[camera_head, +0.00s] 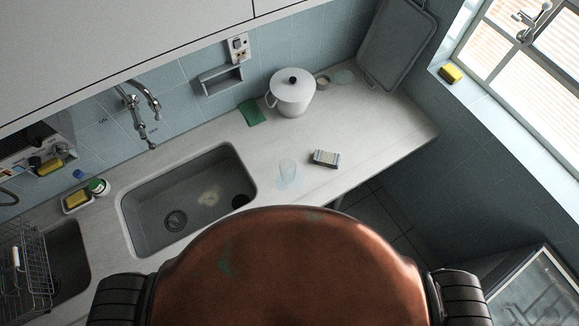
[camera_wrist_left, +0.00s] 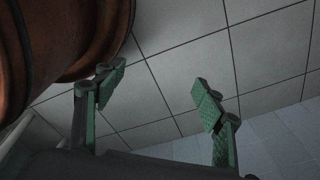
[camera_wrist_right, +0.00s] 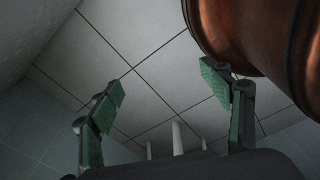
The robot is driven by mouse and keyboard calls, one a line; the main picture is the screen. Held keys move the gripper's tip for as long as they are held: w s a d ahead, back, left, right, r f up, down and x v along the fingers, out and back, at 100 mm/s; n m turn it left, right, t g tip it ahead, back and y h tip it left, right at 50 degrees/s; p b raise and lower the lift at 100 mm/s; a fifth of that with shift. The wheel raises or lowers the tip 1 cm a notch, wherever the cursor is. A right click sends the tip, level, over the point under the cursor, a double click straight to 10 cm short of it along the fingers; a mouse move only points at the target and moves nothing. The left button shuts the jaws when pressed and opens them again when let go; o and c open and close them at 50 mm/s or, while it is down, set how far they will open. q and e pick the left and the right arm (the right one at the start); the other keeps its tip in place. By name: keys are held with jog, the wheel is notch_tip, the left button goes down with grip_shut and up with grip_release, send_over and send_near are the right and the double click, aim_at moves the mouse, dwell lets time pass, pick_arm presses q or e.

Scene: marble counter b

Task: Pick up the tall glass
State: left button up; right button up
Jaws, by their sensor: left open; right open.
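The tall glass (camera_head: 287,170) is clear and faintly blue. In the head view it stands on the pale counter, right of the large sink and left of a small striped box. My left gripper (camera_wrist_left: 158,92) shows only in the left wrist view, open and empty above tiled floor. My right gripper (camera_wrist_right: 170,88) shows only in the right wrist view, also open and empty above tiles. Neither gripper is near the glass in any view.
The small striped box (camera_head: 326,158) lies just right of the glass. A white lidded pot (camera_head: 292,93) and a green cloth (camera_head: 251,113) are behind. The large sink (camera_head: 136,215) is at left, with a dish rack (camera_head: 42,262) beyond. The counter (camera_head: 390,137) is clear toward its right end.

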jog(key=shift+o, duration=0.8)
jog(key=shift+d+r, duration=0.2)
jog(key=shift+r, duration=0.35)
jog(key=o, duration=0.4)
jog(key=shift+s+d+f, duration=0.15)
jog(key=shift+s+f, duration=0.05)
jog(key=shift+s, duration=0.35)
